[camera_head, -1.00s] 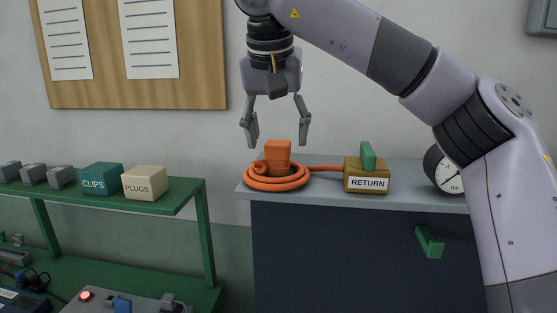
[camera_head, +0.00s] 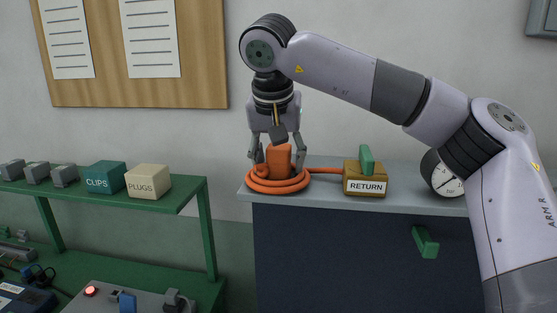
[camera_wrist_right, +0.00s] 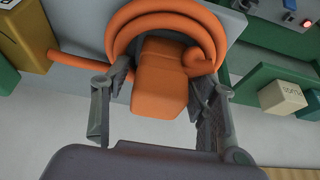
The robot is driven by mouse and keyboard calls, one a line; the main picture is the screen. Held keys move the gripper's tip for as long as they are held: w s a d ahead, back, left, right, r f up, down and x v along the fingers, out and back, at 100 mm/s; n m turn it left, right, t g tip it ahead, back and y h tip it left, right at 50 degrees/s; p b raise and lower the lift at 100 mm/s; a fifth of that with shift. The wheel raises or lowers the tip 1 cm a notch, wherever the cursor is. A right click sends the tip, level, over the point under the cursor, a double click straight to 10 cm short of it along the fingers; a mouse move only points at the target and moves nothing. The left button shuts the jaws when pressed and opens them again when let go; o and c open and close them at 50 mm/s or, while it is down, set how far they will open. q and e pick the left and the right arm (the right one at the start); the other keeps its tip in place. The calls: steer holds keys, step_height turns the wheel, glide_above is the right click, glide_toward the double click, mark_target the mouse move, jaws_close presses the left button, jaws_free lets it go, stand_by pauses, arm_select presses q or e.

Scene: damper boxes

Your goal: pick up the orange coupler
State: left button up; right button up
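The orange coupler (camera_head: 279,160) is a blocky piece standing upright in the coil of orange hose on the grey cabinet top. My right gripper (camera_head: 278,156) points down with its fingers on either side of the coupler. In the right wrist view the coupler (camera_wrist_right: 160,85) lies between the two fingertips of the right gripper (camera_wrist_right: 160,82). The fingers look open, with small gaps beside the coupler; contact is not clear. My left gripper is not in view.
The hose coil (camera_head: 277,184) rings the coupler's base and its hose runs right to the RETURN box (camera_head: 366,186), which has a green piece on top. A round gauge (camera_head: 440,175) stands farther right. A green shelf with CLIPS (camera_head: 104,176) and PLUGS (camera_head: 148,181) boxes is at left.

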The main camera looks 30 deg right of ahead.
steer(key=shift+w+d, duration=0.1)
steer(key=shift+d, duration=0.05)
steer(key=c, duration=1.1)
steer(key=shift+r, duration=0.1)
